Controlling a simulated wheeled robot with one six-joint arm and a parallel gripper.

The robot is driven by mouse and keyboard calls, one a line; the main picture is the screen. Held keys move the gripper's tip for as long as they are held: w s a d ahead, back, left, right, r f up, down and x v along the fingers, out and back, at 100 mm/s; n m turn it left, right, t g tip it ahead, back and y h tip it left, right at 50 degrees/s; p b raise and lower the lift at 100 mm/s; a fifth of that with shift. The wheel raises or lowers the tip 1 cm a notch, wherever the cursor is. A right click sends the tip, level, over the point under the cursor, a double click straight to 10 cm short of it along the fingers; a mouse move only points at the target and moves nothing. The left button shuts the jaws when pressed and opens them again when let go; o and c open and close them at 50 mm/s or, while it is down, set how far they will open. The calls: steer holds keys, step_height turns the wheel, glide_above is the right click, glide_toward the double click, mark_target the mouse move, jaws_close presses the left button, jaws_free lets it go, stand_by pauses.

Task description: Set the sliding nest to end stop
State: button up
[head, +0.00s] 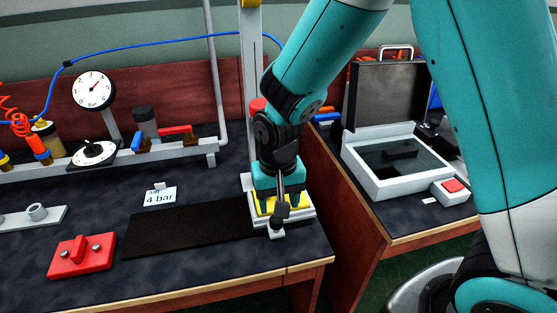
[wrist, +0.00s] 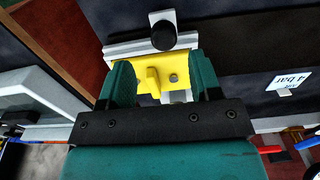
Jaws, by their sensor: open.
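A yellow piece (head: 263,208) with a raised tab sits on a pale base (head: 305,214) at the right end of a flat black strip (head: 190,228); it looks like the sliding nest. In the wrist view the yellow piece (wrist: 152,79) lies between my two fingers, with a black round knob (wrist: 163,36) beyond it. My gripper (head: 281,200) is open and points down over the piece. It also shows in the wrist view (wrist: 161,84), one finger on each side of the tab. I cannot tell whether the fingers touch anything. I cannot make out an end stop.
A pale post (head: 251,90) stands right behind the nest. A red block (head: 81,256) and a "4 bar" card (head: 160,196) lie to the left. A gauge and valves line the back. An open-lidded case (head: 395,165) stands on the right-hand table, past a gap.

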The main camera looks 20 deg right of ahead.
step_height(320, 180, up, 12)
steer(key=p, duration=0.1)
steer(key=shift+r, duration=0.1)
stand_by(0.4)
